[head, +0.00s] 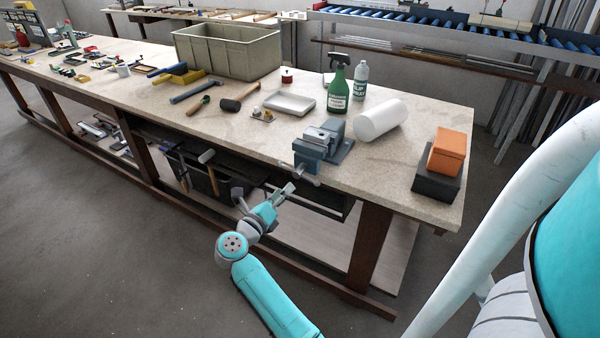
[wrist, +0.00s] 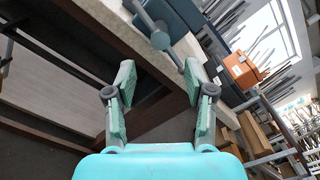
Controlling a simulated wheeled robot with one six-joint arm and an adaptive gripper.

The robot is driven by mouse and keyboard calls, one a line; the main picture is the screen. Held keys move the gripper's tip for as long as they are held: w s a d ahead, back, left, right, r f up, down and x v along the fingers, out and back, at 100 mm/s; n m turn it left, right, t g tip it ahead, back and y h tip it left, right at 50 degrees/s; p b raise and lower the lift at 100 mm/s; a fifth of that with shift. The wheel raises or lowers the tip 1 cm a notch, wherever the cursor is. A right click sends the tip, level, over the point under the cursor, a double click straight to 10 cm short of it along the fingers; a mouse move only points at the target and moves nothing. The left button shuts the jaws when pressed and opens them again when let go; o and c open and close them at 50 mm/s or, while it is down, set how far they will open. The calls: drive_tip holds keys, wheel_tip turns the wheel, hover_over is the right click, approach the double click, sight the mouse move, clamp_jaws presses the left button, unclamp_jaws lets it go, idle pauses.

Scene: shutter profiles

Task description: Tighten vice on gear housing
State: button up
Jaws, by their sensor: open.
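The blue-grey vice (head: 308,153) stands at the near edge of the workbench (head: 420,110), its screw end facing me. Its handle bar (head: 307,178) juts out in front of the edge. A grey block, perhaps the gear housing (head: 318,136), sits at the vice's top; I cannot tell how firmly it is held. My gripper (head: 288,192) is open and empty, just below and left of the handle. In the wrist view my gripper (wrist: 161,78) has its fingers spread wide, with the handle's round hub (wrist: 160,40) and slanting bar beyond the fingertips.
An orange box (head: 447,151) on a dark box is to the right. Hammers and a grey tray (head: 289,103) lie left. Tools hang under the bench edge.

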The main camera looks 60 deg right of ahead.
sight(300, 172)
drive_tip(key=d, duration=1)
drive_tip(key=shift+w+d+r, duration=0.1)
drive_tip(key=shift+w+d, duration=0.1)
drive_tip(key=shift+d, duration=0.1)
